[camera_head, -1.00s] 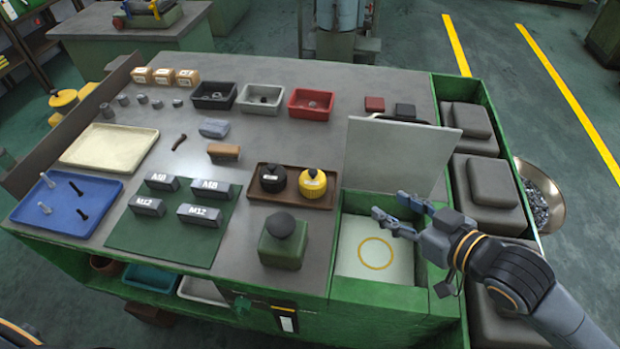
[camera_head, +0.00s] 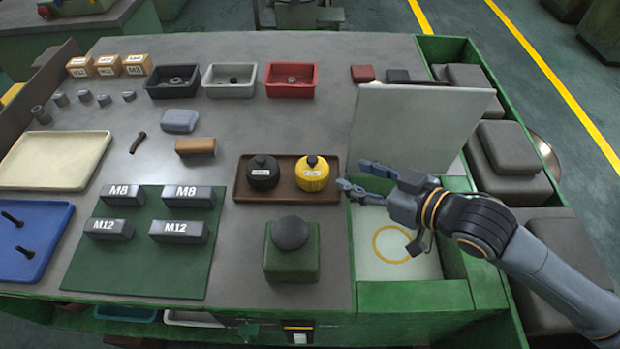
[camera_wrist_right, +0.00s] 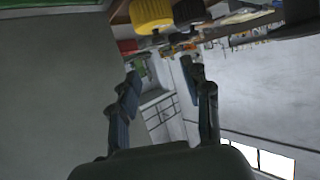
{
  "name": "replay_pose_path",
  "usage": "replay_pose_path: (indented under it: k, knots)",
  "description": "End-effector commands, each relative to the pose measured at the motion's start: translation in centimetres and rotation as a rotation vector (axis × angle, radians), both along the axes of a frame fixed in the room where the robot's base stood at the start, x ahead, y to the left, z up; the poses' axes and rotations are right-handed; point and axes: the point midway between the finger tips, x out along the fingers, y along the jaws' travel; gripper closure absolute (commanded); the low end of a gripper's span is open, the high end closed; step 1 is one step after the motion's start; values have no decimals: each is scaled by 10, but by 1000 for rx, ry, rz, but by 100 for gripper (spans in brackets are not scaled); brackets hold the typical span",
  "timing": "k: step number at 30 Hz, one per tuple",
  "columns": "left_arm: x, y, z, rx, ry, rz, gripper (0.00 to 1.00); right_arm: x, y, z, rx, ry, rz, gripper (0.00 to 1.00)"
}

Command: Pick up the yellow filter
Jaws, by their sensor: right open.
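The yellow filter (camera_head: 311,174) stands upright in a brown tray (camera_head: 287,197), to the right of a black filter (camera_head: 263,173). In the right wrist view the yellow filter (camera_wrist_right: 152,14) shows at the top edge, partly cut off, with the black filter (camera_wrist_right: 188,10) beside it. My right gripper (camera_head: 351,176) is open and empty, just right of the tray and apart from the yellow filter. Its two fingers (camera_wrist_right: 160,82) stand apart in the wrist view. My left gripper is not in view.
A raised light lid panel (camera_head: 418,125) stands behind my right gripper. Below the gripper is an open green-walled box with a yellow ring (camera_head: 377,243) marking. A green block with a dark knob (camera_head: 290,232) stands in front of the tray. Red, white and black bins sit farther back.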

Motion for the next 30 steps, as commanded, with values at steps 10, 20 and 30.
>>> replay_pose_path:
  k: [10,20,30]
  knots:
    - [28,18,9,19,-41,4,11,33,32,-19,6,0,-1,52]
    - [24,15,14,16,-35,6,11,57,57,-36,1,-1,0,52]
    - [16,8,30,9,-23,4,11,86,83,-50,1,0,0,52]
